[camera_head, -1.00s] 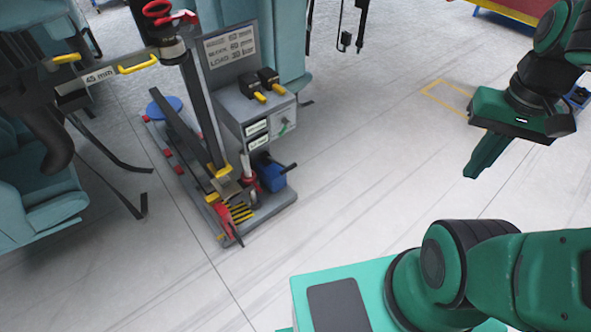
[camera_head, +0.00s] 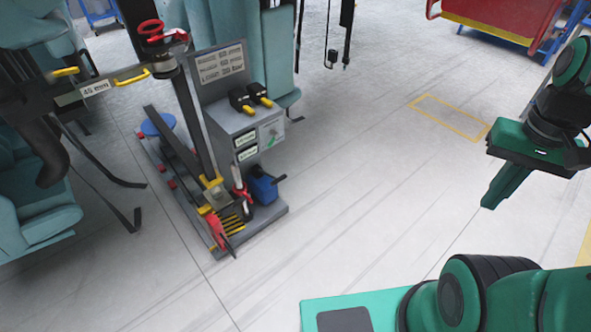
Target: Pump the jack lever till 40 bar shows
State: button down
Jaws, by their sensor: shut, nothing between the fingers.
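The service stand (camera_head: 232,128) stands on the floor left of the middle, with a grey panel, a dark upright post and a flat base. A blue pump unit (camera_head: 264,188) sits low on its base, with a short dark lever (camera_head: 279,179) sticking out to the right. A red-and-black upright part (camera_head: 240,190) stands just left of it; I cannot tell which of these is the jack lever. Two small pale displays (camera_head: 246,146) on the panel are too small to read. My gripper (camera_head: 489,204) is shut and empty at the right, far from the stand.
Teal seats (camera_head: 35,205) and hanging black straps stand left of and behind the stand. A red cart (camera_head: 490,22) is at the top right. A yellow floor outline (camera_head: 450,117) lies empty. The floor between stand and gripper is clear.

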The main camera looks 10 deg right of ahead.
aim_at(276, 180)
jog(key=z, duration=0.15)
jog(key=i, duration=0.9)
jog(key=u, duration=0.15)
